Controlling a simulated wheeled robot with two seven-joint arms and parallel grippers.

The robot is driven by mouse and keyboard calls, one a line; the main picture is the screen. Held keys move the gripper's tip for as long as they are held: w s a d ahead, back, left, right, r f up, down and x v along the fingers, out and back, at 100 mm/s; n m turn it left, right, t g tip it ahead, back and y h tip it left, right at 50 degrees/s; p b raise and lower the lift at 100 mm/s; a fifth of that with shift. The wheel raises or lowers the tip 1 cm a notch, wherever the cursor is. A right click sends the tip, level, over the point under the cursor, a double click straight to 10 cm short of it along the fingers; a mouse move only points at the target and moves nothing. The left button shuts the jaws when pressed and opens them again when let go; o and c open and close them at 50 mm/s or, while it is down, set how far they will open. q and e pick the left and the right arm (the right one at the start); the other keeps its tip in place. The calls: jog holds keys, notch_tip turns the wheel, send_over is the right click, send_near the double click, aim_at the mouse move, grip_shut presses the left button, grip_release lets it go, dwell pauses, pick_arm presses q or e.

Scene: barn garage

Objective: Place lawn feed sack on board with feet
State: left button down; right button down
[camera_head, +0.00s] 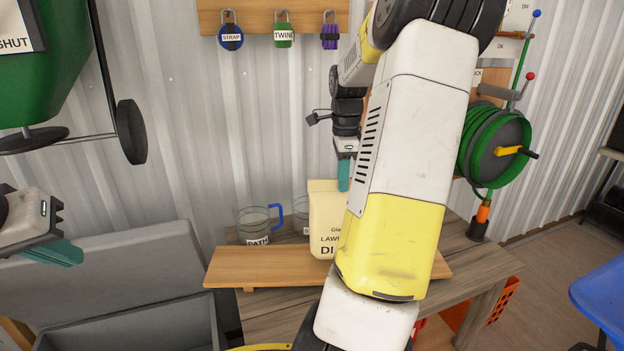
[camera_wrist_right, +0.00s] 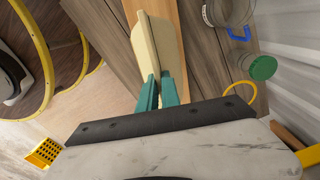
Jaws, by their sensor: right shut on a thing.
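The cream lawn feed sack (camera_head: 324,215) is upright in the head view, its printed front partly hidden by my right arm. My right gripper (camera_head: 344,176) is shut on its top edge. In the right wrist view, the teal fingers (camera_wrist_right: 161,92) pinch the sack (camera_wrist_right: 143,45). The wooden board with feet (camera_head: 262,266) lies on the bench, and it also shows in the right wrist view (camera_wrist_right: 192,45). The sack's bottom is at the board's top surface; I cannot tell whether they touch. My left gripper (camera_head: 60,253) is at far left, away from the sack; its finger gap is unclear.
A clear jug with a blue handle (camera_head: 258,222), labelled PATH, stands behind the board, with another clear vessel beside it. A green hose reel (camera_head: 492,145) is on the wall at right. A grey bin (camera_head: 140,325) is at lower left. My right arm hides the board's middle right.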

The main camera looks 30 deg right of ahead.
jog(key=shift+d+f, duration=0.1)
jog(key=shift+f, duration=1.55)
jog(key=shift+w+f, duration=0.1)
jog(key=c, duration=1.6)
grip_release()
jog(key=shift+f, duration=0.1)
jog(key=shift+o, duration=0.2)
notch_tip(320, 180, up, 12)
jog(key=shift+r, duration=0.1)
jog(key=s+a+r+n+t, duration=0.1)
jog(key=s+a+r+n, duration=0.1)
jog(key=a+n, duration=0.4)
jog(key=s+a+r+n+t, duration=0.1)
jog(key=s+a+n, duration=0.15)
jog(key=a, duration=0.45)
jog(key=s+a+f+n+t+y, duration=0.2)
jog(key=s+a+n+t, duration=0.2)
jog(key=s+a+n, duration=0.7)
jog(key=shift+a+f+n, duration=0.2)
jog(key=shift+a+n, duration=0.75)
jog(key=shift+n, duration=1)
